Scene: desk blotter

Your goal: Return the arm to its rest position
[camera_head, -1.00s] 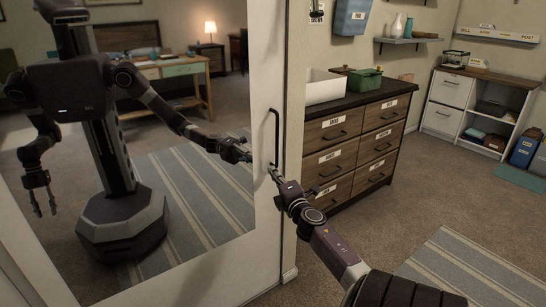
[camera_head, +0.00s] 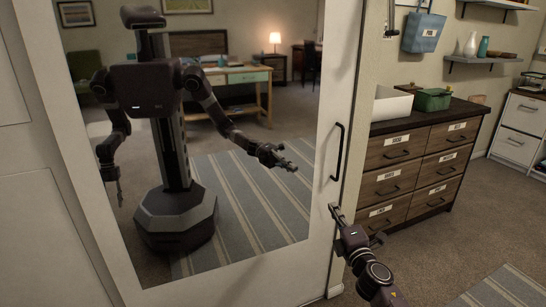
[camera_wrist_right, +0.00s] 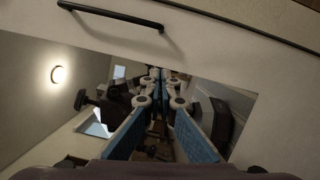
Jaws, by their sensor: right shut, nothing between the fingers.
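My right gripper (camera_head: 336,213) is shut and empty. It points up at the mirrored door (camera_head: 352,190), below the black bar handle (camera_head: 338,150) and apart from it. My right forearm runs down out of the picture at lower right. In the right wrist view the blue-padded fingers (camera_wrist_right: 160,120) are in front of the mirror, and the handle (camera_wrist_right: 110,16) crosses above them with clear room between. My left arm shows only as a reflection in the mirror, hanging at the left; its fingers are too small to judge.
The mirror (camera_head: 240,170) reflects my body and the room behind. A wooden drawer cabinet (camera_head: 425,165) stands right of the door, with a white box (camera_head: 391,104) and a green box (camera_head: 433,99) on top. Carpet (camera_head: 430,255) is open in front of the cabinet.

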